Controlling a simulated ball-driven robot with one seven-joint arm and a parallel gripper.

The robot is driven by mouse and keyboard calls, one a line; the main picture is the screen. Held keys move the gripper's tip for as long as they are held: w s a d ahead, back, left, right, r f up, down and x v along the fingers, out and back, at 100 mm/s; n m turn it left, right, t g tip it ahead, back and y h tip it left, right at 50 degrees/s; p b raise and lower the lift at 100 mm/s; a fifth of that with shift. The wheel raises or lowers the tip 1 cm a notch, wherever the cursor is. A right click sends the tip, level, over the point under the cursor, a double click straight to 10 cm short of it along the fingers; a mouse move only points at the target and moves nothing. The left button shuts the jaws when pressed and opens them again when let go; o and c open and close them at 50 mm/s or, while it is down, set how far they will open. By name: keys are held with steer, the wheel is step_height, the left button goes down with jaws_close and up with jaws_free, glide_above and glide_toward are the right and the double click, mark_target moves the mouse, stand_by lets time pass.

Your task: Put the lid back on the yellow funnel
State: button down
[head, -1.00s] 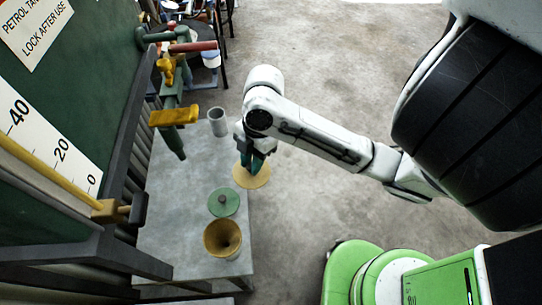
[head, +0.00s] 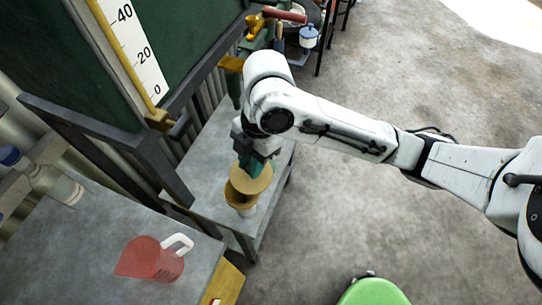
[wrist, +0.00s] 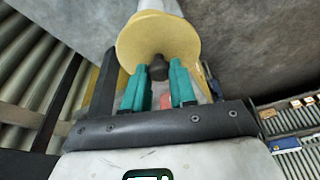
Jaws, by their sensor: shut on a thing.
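My gripper (head: 250,164) is shut on the dark knob (wrist: 158,68) of a flat round yellow lid (head: 263,179). Its teal fingertips (wrist: 160,88) lie on either side of the knob in the wrist view, where the lid (wrist: 158,35) faces the camera. The yellow funnel (head: 236,198) stands on the grey bench below, partly covered by the lid. In the head view the lid overlaps the funnel's upper right side. I cannot tell whether they touch.
The grey bench (head: 208,160) stands beside a green tank (head: 65,60) with a dark frame. Concrete floor (head: 400,90) is open to the right.

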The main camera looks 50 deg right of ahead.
mark_target(238, 176)
steer(key=w+a, duration=0.1)
steer(key=a+r, duration=0.1)
steer(key=shift+w+a+n, duration=0.3)
steer(key=shift+w+n, duration=0.05)
steer(key=shift+n, duration=0.05)
steer(key=shift+f+b, duration=0.75)
steer(key=shift+f, duration=0.55)
steer(key=f+b, duration=0.2)
steer(key=b, duration=0.1)
steer(key=shift+f, duration=0.95)
steer(key=shift+r+p, duration=0.1)
steer(key=shift+p, duration=1.35)
steer(key=shift+f+p, duration=0.2)
steer(key=shift+p, duration=0.6)
stand_by(1.0)
steer(key=shift+c, duration=1.8)
jaws_free()
